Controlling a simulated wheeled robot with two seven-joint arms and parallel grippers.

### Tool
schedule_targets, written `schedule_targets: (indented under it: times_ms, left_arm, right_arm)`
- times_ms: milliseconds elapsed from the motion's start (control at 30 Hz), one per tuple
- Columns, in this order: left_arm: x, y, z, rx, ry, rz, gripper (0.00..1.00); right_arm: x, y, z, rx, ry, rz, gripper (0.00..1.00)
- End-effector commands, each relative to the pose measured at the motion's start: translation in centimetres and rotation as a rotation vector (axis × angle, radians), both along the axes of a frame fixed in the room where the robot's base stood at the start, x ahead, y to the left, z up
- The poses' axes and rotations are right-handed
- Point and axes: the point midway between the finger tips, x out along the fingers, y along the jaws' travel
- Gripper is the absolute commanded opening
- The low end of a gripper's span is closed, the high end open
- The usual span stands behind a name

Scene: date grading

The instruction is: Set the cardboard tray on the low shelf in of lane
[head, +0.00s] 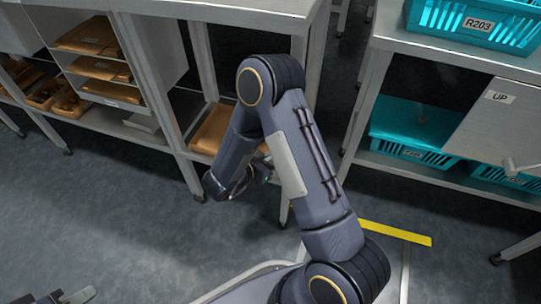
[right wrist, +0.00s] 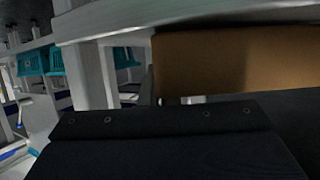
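A brown cardboard tray (head: 213,128) lies on the low shelf of the middle bench, partly hidden behind my right arm. In the right wrist view, a brown cardboard face (right wrist: 240,65) fills the upper right, close beyond a dark plate of my gripper. My right gripper (head: 262,170) is by the shelf's front, mostly hidden by my forearm and upper arm. Its fingertips do not show clearly, and I cannot tell whether it touches the tray. My left gripper (head: 72,297) shows only in part at the bottom left edge, away from the tray.
A rack (head: 130,60) at the left holds brown trays and packets in compartments. At the right, a shelf unit (head: 455,62) carries teal crates (head: 480,25), with more below and a panel marked UP (head: 500,97). A yellow floor strip (head: 395,232) lies right of my arm.

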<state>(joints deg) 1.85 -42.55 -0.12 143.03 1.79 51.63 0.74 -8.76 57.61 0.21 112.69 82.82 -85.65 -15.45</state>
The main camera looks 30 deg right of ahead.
Motion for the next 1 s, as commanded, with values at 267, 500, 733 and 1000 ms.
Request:
schedule_targets:
  times_ms: [267,500,733,1000]
  left_arm:
    - [0.0,0.0,-0.1,0.000,0.000,0.000,0.28]
    - [0.0,0.0,-0.1,0.000,0.000,0.000,0.28]
    - [0.0,0.0,0.7,0.000,0.000,0.000,0.28]
    - [0.0,0.0,2.7,0.000,0.000,0.000,0.28]
  right_arm:
    - [0.0,0.0,-0.2,-0.001,-0.001,0.000,0.20]
    - [0.0,0.0,-0.2,0.000,-0.001,0.000,0.27]
    - [-0.3,1.3,0.6,0.000,0.000,0.003,0.27]
    - [-1.6,5.3,2.4,-0.001,-0.001,0.004,0.27]
